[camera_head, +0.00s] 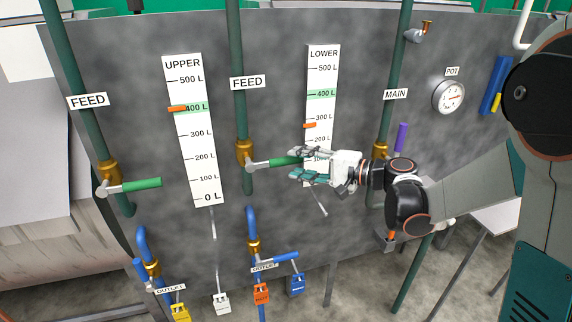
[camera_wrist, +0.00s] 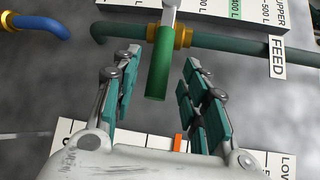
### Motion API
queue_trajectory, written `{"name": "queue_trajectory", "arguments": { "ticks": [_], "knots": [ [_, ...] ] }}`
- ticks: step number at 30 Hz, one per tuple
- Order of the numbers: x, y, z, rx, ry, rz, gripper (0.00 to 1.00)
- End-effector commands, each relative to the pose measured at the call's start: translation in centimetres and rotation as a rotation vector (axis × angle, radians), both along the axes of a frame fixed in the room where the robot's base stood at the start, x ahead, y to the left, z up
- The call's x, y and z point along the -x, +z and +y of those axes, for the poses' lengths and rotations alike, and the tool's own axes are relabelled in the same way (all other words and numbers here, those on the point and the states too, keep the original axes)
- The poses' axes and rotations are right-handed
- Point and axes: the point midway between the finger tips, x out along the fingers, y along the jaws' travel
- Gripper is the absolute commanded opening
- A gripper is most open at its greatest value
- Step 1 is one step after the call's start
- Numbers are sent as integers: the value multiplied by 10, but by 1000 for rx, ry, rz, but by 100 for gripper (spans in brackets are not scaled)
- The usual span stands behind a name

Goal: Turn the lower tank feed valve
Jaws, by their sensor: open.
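The lower tank feed valve has a brass body (camera_head: 244,153) on the green pipe and a green lever handle (camera_head: 279,162) pointing right, nearly level. In the wrist view its handle (camera_wrist: 159,65) runs from the brass body (camera_wrist: 181,36) toward my palm. My gripper (camera_head: 292,164) is open, coming from the right, with its fingers (camera_wrist: 160,60) on either side of the handle's free end. Gaps show on both sides in the wrist view. The LOWER gauge (camera_head: 321,75) has its orange marker (camera_head: 309,126) below 300 L, under the green 400 L band.
Another green feed handle (camera_head: 142,185) is at left, by the UPPER gauge (camera_head: 185,75). A purple handle (camera_head: 401,137) is on the MAIN pipe. My gripper covers the LOWER gauge's bottom.

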Motion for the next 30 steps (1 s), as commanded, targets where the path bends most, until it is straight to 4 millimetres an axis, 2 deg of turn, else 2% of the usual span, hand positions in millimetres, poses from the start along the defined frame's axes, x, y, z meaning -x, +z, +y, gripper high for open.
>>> {"name": "queue_trajectory", "arguments": {
  "ticks": [3, 9, 20, 21, 26, 30],
  "knots": [
    [-9, -5, 19, 1, 3, 0, 40],
    [-20, -7, 36, 1, 1, 0, 40],
    [-22, -6, 41, 1, -1, -1, 40],
    [-22, -6, 41, 1, -1, -1, 38],
    [-22, -6, 41, 1, -1, -1, 2],
    [-22, -6, 41, 1, -1, -1, 0]
  ]
}}
